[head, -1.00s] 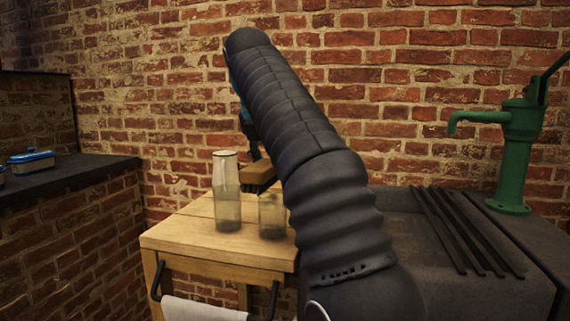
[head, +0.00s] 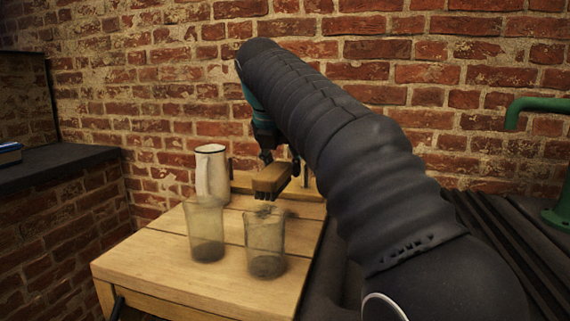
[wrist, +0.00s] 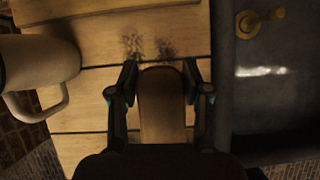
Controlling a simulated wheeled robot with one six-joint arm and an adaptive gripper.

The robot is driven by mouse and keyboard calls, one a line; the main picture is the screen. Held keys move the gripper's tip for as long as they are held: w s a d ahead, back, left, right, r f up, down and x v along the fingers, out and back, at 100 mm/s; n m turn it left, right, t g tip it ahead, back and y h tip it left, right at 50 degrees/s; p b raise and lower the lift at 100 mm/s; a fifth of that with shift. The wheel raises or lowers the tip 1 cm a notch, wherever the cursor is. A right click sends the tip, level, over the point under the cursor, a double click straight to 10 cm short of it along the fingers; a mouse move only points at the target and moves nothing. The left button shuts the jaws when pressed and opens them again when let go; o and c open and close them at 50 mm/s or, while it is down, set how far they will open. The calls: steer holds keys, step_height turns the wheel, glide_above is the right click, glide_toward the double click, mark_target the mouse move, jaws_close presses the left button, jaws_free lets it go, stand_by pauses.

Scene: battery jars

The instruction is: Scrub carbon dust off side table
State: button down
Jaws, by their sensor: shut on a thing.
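My gripper (head: 268,157) is shut on a wooden scrubbing brush (head: 271,179) with dark bristles below. The brush is over the back part of the wooden side table (head: 150,262) and looks a little above its top. In the wrist view, the brush (wrist: 162,105) lies between my gripper's fingers (wrist: 160,76). Just beyond it are two dark patches of carbon dust (wrist: 132,45) on the table planks. In the head view a dark smudge shows under the brush. My arm hides part of the table's right side.
Two cloudy glass jars (head: 206,232) (head: 265,246) stand at the table's front. A white pitcher (head: 212,172) stands behind them, left of the brush; its handle shows in the wrist view (wrist: 45,107). A dark basin (wrist: 270,100) adjoins on the right. A green pump (head: 535,108) is at right.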

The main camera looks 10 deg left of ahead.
steer(key=shift+w+f, duration=0.25)
steer(key=shift+f, duration=1.4)
step_height(320, 180, down, 4)
steer(key=b, duration=0.4)
steer(key=shift+b, duration=0.4)
steer(key=shift+f+b, duration=0.45)
steer(key=shift+f, duration=0.45)
